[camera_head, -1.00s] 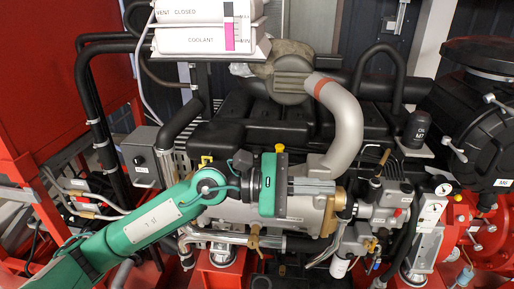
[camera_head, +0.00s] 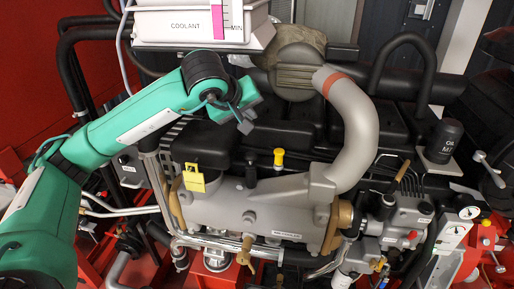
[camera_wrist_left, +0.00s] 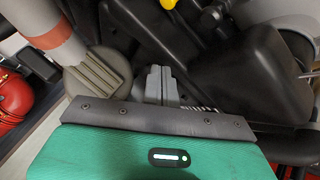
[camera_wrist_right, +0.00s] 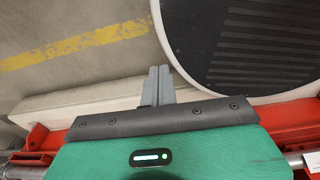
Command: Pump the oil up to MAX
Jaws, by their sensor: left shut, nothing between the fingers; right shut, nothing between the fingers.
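The grey engine block (camera_head: 245,205) fills the middle of the head view. A yellow-topped plug or handle (camera_head: 279,157) stands on it, and a yellow tag (camera_head: 194,178) hangs at its left. A brass lever (camera_head: 245,253) is at its lower front. A black cylinder labelled OIL (camera_head: 443,142) is at right; its second line is unclear. I can make out no oil level mark. My left gripper (camera_head: 244,122) is shut and empty above the black engine cover; its fingers show in the left wrist view (camera_wrist_left: 162,85). My right gripper (camera_wrist_right: 157,85) is shut and empty, outside the head view.
A white COOLANT box (camera_head: 185,27) with a pink level strip (camera_head: 219,20) is at the top. A curved grey pipe (camera_head: 355,125) rises right of the block. Gauges (camera_head: 456,230) are at lower right. In the right wrist view, a dark ribbed round thing (camera_wrist_right: 250,45) lies near a yellow floor stripe (camera_wrist_right: 75,45).

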